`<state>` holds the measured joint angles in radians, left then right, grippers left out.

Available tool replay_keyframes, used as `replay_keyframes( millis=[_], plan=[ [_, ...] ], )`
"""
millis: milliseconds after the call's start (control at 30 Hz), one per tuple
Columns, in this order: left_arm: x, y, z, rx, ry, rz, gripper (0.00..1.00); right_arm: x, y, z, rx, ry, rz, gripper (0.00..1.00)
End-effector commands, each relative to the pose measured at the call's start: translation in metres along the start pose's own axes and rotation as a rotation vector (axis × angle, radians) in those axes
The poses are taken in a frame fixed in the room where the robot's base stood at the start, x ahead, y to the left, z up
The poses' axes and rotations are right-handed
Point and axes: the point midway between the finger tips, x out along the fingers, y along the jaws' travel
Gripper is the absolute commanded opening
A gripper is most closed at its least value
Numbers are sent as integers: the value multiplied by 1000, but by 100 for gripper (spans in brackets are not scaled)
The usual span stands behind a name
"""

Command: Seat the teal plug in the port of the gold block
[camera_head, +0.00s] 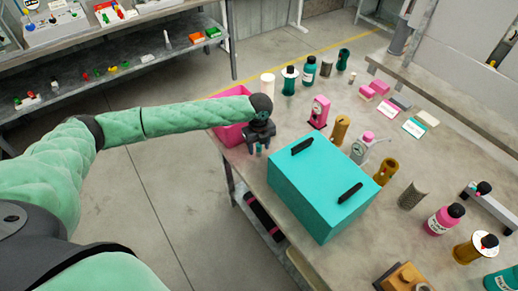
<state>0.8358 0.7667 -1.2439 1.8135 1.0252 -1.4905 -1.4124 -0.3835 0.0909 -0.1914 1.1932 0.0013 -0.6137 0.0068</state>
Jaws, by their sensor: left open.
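My left gripper (259,150) hangs over the table's left edge, between the pink bin and the big turquoise box. Its fingers point down and stand apart. A small teal piece (259,147) shows at the fingers; it is too small to tell whether it is the teal plug or where it rests. A gold block (403,275) with a stepped top sits at the bottom edge of the view, partly cut off, on a dark base. Its port cannot be made out. My right gripper is not in view.
A turquoise box (322,190) with two black handles stands right of my gripper. A pink bin (231,132) lies behind it. Bottles, gold cylinders and a pink device (319,112) crowd the table (300,130). Shelves (130,60) stand across the open floor.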

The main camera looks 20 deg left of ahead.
Motion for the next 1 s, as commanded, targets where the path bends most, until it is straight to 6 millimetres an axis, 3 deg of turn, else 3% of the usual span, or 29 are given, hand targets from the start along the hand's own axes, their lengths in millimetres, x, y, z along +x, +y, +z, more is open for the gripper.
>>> replay_keyframes(
  millis=[133,167,400,767,1000],
  plan=[
    [0,0,0,0,0,0,47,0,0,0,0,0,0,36],
    [0,0,0,0,0,0,44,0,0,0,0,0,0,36],
    [0,0,0,0,0,0,0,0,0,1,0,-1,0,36],
    [-5,0,1,-1,-1,-1,0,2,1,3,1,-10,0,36],
    [-38,-1,1,0,-3,-3,0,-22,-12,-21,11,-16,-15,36]
  ],
)
